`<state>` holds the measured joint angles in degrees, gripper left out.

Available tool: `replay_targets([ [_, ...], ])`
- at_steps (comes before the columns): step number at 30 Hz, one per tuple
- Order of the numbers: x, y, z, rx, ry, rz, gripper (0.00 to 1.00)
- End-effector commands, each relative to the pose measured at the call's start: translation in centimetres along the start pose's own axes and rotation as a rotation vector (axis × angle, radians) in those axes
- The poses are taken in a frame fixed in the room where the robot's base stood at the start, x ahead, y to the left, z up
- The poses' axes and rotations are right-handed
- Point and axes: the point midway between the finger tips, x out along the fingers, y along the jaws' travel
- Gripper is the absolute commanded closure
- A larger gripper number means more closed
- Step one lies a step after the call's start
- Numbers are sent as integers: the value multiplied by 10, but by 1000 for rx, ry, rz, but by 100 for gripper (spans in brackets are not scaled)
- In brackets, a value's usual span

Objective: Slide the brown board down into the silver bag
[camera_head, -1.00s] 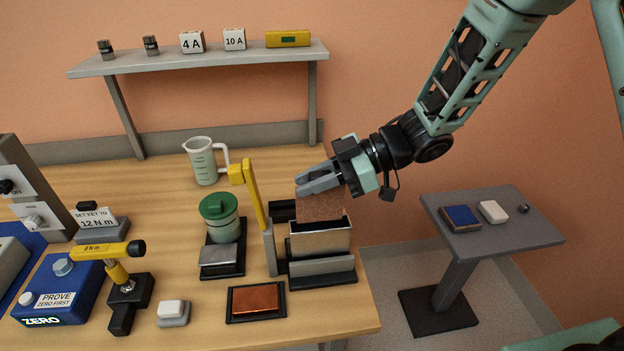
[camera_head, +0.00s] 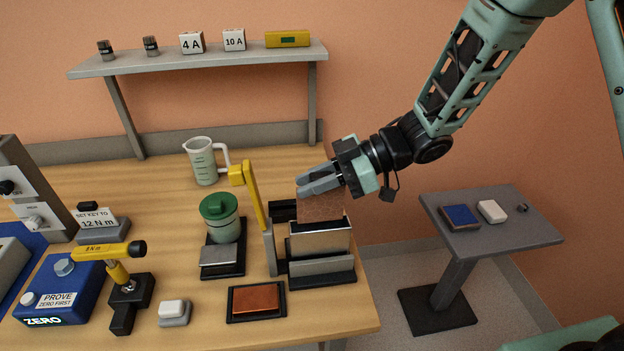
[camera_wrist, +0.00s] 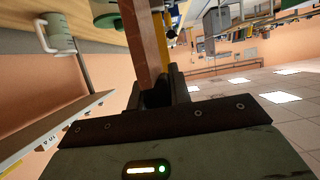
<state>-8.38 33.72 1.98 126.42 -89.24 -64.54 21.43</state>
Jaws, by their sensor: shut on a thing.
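The brown board (camera_head: 321,206) stands upright above the silver bag (camera_head: 320,239), and its lower edge is hidden behind the bag's front wall. The bag stands in a dark holder (camera_head: 322,275) near the table's right edge. My gripper (camera_head: 318,179) is shut on the upper part of the board. In the wrist view, the board (camera_wrist: 143,45) runs away from the jaws as a long brown edge. How deep the board sits in the bag cannot be seen.
A yellow upright arm (camera_head: 254,195) stands just left of the bag. A green-lidded jar (camera_head: 220,217) and a copper block (camera_head: 256,299) are farther left and in front. A small grey side table (camera_head: 490,240) stands to the right.

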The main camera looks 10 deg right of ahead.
Motion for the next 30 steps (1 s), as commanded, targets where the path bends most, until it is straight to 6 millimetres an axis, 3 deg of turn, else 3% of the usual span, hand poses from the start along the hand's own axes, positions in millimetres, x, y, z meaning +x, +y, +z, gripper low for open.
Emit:
replay_targets([
  [11,1,0,2,0,0,0,100],
  [30,10,0,24,0,0,0,100],
])
